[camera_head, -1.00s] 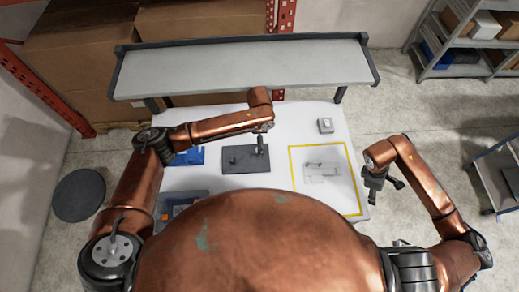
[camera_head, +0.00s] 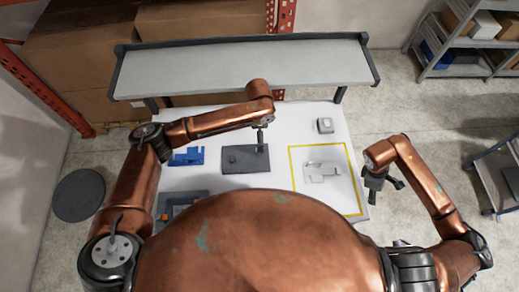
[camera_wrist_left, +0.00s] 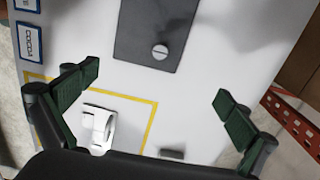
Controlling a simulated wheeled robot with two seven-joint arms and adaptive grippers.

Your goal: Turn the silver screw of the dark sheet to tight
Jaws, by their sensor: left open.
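The dark sheet (camera_head: 236,165) lies flat in the middle of the white table. The silver screw (camera_wrist_left: 160,52) is a round slotted head on the dark sheet, near one end, in the left wrist view. Its slot lies nearly level in that picture. My left gripper (camera_wrist_left: 157,84) is open and empty, with its two green-padded fingers spread wide and clear of the screw. In the head view the left gripper (camera_head: 261,146) hangs over the sheet's right part and hides the screw there. My right gripper (camera_head: 386,190) is open and empty, off the table's right edge.
A yellow outline (camera_head: 292,165) with a pale part (camera_head: 322,170) inside is at right. A small grey block (camera_head: 325,125) stands behind it. A raised grey shelf (camera_head: 240,68) spans the table's back.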

